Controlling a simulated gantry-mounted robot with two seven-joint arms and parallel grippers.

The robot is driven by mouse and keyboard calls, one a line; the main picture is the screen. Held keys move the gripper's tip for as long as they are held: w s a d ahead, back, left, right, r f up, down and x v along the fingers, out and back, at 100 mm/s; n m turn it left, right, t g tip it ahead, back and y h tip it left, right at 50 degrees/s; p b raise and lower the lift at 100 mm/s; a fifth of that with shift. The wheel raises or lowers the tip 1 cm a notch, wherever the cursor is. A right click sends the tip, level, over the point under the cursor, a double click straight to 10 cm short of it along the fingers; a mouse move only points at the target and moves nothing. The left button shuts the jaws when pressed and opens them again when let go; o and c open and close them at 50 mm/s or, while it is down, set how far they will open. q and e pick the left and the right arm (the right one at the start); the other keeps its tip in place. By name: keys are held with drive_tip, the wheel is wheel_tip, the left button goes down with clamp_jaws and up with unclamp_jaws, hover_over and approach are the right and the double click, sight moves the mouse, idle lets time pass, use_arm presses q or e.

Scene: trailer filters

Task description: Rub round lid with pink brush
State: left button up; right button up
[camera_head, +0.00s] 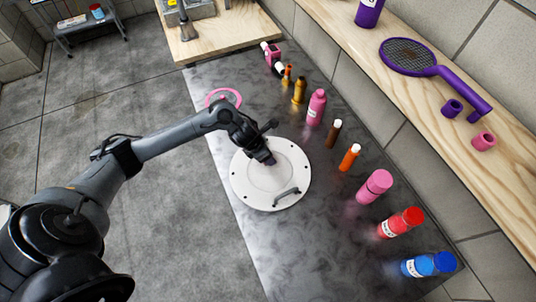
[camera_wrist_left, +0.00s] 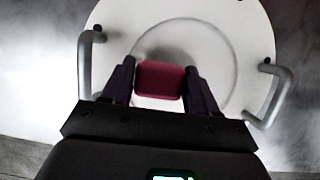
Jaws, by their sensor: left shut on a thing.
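The round lid (camera_head: 249,186) is a white disc with two grey handles, lying flat on the grey worktop. It also fills the upper part of the left wrist view (camera_wrist_left: 258,45). My left gripper (camera_head: 268,160) is over the lid's upper middle. In the left wrist view my left gripper (camera_wrist_left: 160,85) is shut on a dark pink block, the pink brush (camera_wrist_left: 160,78), held between the two fingers. The brush is over the lid's inner ring; I cannot tell whether it touches the lid. In the head view the brush is mostly hidden. My right gripper is not in view.
Several bottles stand along the worktop's right side, including a pink one (camera_head: 374,187), a red one (camera_head: 401,222) and a blue one (camera_head: 429,264). A pink ring (camera_head: 238,94) lies at the worktop's left edge. A wooden shelf (camera_head: 450,110) holds a purple racket-shaped tool (camera_head: 425,62).

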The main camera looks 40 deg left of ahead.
use_arm(q)
drive_tip(key=shift+d+r+p, duration=0.15)
drive_tip(key=shift+r+p, duration=0.15)
drive_tip(key=shift+r, duration=0.35)
drive_tip(key=shift+d+r+p, duration=0.15)
drive_tip(key=shift+r+p, duration=0.1)
drive_tip(key=shift+r, duration=0.35)
drive_tip(key=shift+r+p, duration=1.6)
drive_tip(key=shift+r, duration=0.55)
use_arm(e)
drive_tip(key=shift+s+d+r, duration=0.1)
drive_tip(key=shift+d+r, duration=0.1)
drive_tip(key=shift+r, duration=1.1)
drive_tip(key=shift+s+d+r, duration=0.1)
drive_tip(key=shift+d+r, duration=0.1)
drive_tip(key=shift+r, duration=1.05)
